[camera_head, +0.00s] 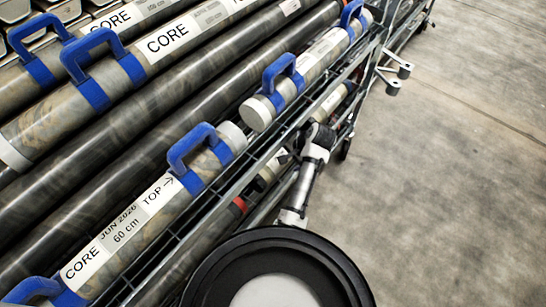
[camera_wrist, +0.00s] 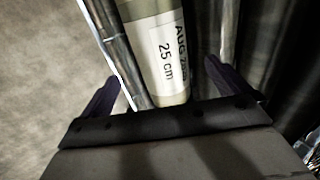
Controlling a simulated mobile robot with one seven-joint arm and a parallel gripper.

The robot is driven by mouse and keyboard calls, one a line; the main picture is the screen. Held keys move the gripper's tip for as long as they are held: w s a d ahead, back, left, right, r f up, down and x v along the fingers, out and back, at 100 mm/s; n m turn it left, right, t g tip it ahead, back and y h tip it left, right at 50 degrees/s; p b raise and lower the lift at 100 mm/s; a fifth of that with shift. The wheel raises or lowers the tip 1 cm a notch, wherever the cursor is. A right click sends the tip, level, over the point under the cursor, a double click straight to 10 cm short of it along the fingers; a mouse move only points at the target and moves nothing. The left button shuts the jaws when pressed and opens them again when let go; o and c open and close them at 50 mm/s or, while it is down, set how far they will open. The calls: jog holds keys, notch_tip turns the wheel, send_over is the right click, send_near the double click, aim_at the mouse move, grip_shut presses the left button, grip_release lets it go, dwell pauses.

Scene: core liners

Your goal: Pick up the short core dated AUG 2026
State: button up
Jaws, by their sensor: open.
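A short grey-beige core (camera_wrist: 150,12) with a white label reading "AUG" and "25 cm" shows in the wrist view; the year is hard to read. It lies lengthwise between the two fingers of my open gripper (camera_wrist: 165,80), and its near end reaches the dark palm edge. I cannot tell whether the fingers touch it. In the head view my arm reaches down beside the rack to a lower level, where partly hidden labelled pieces (camera_head: 273,170) lie; I cannot tell for sure which is this core.
On the upper level, a core labelled "JUN 2026, 60 cm" (camera_head: 140,222) with blue handles lies in front. Another blue-handled core (camera_head: 257,113) lies beyond it. Long dark cores fill the rack behind. Wire shelf edges (camera_head: 262,163) run close to my arm. The concrete floor (camera_head: 460,170) at right is clear.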

jog(key=x, duration=0.2)
jog(key=p+x, duration=0.1)
jog(key=x, duration=0.1)
jog(key=shift+s+a+f, duration=0.1)
jog(key=shift+a+f, duration=0.1)
jog(key=shift+a, duration=0.2)
jog(key=shift+w+a+f, duration=0.2)
jog(key=shift+f, duration=0.4)
jog(key=c, duration=2)
jog(key=shift+w+r, duration=0.1)
jog(key=shift+r, duration=0.1)
jog(key=shift+c, duration=0.3)
